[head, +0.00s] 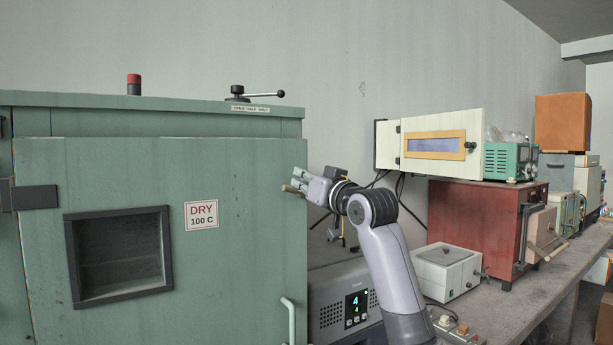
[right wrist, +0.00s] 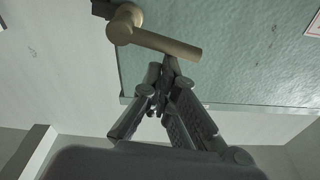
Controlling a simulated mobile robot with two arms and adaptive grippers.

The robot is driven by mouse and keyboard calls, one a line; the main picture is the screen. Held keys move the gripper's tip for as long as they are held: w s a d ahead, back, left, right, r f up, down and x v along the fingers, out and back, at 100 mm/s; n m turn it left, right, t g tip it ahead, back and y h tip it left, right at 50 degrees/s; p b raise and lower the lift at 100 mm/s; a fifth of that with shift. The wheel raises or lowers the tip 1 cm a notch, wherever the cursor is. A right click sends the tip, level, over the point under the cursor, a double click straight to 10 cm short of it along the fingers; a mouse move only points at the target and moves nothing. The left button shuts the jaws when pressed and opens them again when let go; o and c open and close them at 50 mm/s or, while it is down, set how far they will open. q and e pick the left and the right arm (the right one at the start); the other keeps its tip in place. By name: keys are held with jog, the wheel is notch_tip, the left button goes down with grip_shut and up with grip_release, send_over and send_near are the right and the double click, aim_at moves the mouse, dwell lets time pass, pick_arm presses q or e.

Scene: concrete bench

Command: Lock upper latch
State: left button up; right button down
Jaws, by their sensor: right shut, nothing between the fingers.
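The green oven door (head: 250,260) is closed against its cabinet and carries a "DRY 100 C" sign. In the right wrist view a tan latch lever (right wrist: 165,43) with a round pivot lies near the door's edge. My right gripper (head: 291,187) is at the upper right edge of the door. Its closed, empty fingers (right wrist: 168,76) reach up to the lever's underside in the wrist view. Whether they touch it I cannot tell. In the head view the latch is hard to make out beside the gripper. My left gripper is not in view.
A pale lower handle (head: 289,318) is on the door's lower right. A dark-framed window (head: 119,253) is at its left. A grey box with a lit display (head: 344,300) stands on the bench right of the oven, below my right arm. More instruments line the bench.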

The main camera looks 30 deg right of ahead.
jog(key=shift+a+f+n, duration=0.3)
jog(key=shift+f+n, duration=0.1)
jog(key=shift+n, duration=0.2)
jog(key=shift+a, duration=0.1)
dwell(0.4)
jog(key=r+p, duration=0.4)
jog(key=p, duration=0.1)
jog(key=shift+w+r, duration=0.25)
jog(key=shift+w, duration=0.1)
jog(key=s+f+b, duration=0.2)
jog(key=s+b, duration=0.3)
jog(key=s, duration=0.5)
jog(key=shift+d, duration=0.35)
jog(key=shift+w+f, duration=0.1)
jog(key=shift+f, duration=0.05)
